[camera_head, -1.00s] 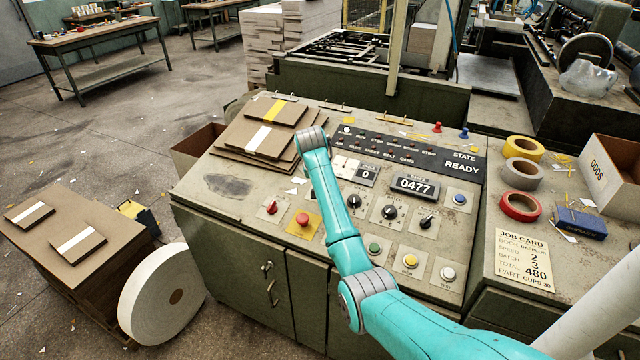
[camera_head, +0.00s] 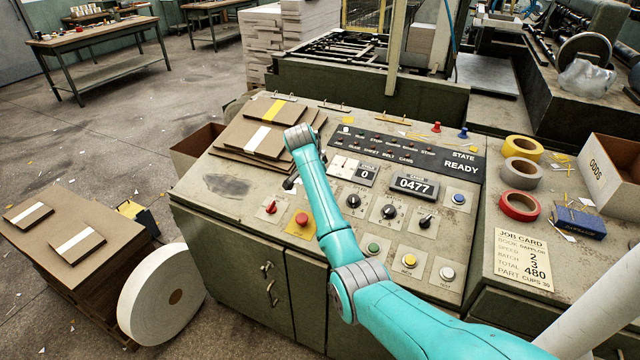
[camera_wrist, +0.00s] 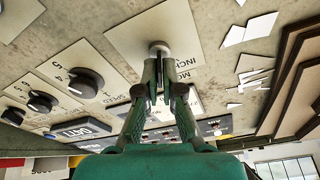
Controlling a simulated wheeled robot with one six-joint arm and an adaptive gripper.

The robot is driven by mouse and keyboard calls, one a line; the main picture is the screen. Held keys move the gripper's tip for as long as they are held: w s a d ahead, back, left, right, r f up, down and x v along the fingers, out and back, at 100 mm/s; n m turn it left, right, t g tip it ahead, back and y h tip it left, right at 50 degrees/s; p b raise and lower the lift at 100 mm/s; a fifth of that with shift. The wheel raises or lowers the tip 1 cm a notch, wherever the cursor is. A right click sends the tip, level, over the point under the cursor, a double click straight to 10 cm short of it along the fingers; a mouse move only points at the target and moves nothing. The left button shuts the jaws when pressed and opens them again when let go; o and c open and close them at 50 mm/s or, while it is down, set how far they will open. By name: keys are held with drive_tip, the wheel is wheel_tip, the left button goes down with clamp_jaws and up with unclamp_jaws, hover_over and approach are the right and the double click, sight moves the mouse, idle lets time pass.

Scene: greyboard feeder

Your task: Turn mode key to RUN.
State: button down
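My gripper (camera_wrist: 158,66) points at the panel in the wrist view. Its two green fingers come close together at the round silver lock of the mode key (camera_wrist: 159,47). They look shut on the key, whose grip is hidden between them. The lock sits on a pale plate (camera_wrist: 128,32) with partly covered lettering, where "INCH" and the start of "MODE" show. The RUN marking is not readable. In the head view my gripper (camera_head: 291,184) is small and dark at the end of my teal arm, over the console's left-middle. The key is hidden there.
Black dials (camera_head: 389,212) and coloured buttons lie right of my arm. A red button on a yellow plate (camera_head: 302,219) and a red switch (camera_head: 270,207) are close by in front. Stacked boards (camera_head: 262,140) lie behind left. Paper scraps (camera_wrist: 249,30) lie beside the plate.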

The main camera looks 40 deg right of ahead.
drive_tip(key=shift+m, duration=0.7)
drive_tip(key=c, duration=1.3)
unclamp_jaws()
drive_tip(key=shift+c, duration=0.2)
drive_tip(key=v, duration=1.2)
drive_tip(key=shift+w, duration=0.1)
